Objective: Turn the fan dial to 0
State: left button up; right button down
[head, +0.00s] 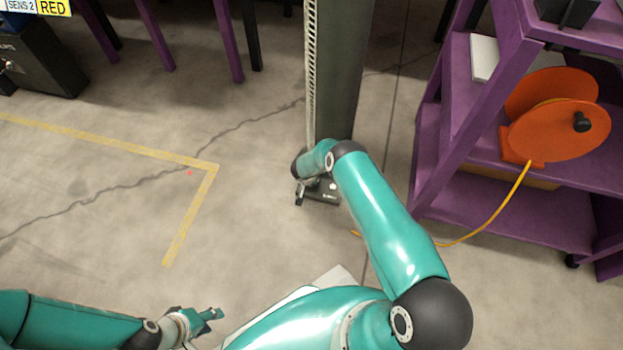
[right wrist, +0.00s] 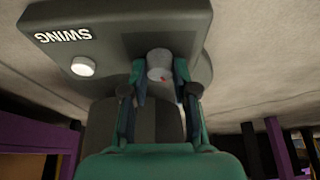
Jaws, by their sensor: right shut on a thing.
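The fan dial (right wrist: 158,64) is a pale round knob with a small red mark, on a dark grey panel (right wrist: 130,18). In the right wrist view, the fingers of my right gripper (right wrist: 160,72) are on both sides of the knob, shut on it. A white round button (right wrist: 83,67) sits beside the dial, near the upside-down word SWING. In the head view the panel (head: 322,190) is low at the foot of a dark column, and my right arm partly covers it. The dial's setting is not readable. My left gripper (head: 208,316) is low at left, away from the panel; its opening is unclear.
A purple shelf (head: 440,150) with an orange cable reel (head: 560,128) stands at right. Its yellow cable (head: 490,222) runs onto the floor. The dark column (head: 340,70) rises behind my right arm. Floor (head: 100,215) at left is clear, with yellow tape lines.

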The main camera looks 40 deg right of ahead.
jog(key=shift+s+a+n+p, duration=0.15)
jog(key=shift+a+n+p, duration=0.05)
jog(key=shift+n+p, duration=0.2)
jog(key=shift+s+n+y+p, duration=0.1)
jog(key=shift+n+y+p, duration=0.2)
jog(key=shift+n+p, duration=0.35)
jog(key=shift+n+t, duration=0.3)
jog(key=shift+n, duration=0.15)
jog(key=shift+n+y+p, duration=0.3)
jog(key=shift+n+y, duration=0.2)
jog(key=shift+n, duration=0.4)
jog(key=shift+f+n+t+y+b, duration=0.2)
jog(key=shift+n+t+y+b, duration=0.15)
jog(key=shift+n, duration=0.35)
jog(key=shift+d+r+n+b, duration=0.1)
jog(key=shift+n+b, duration=0.45)
jog(key=shift+n, duration=0.05)
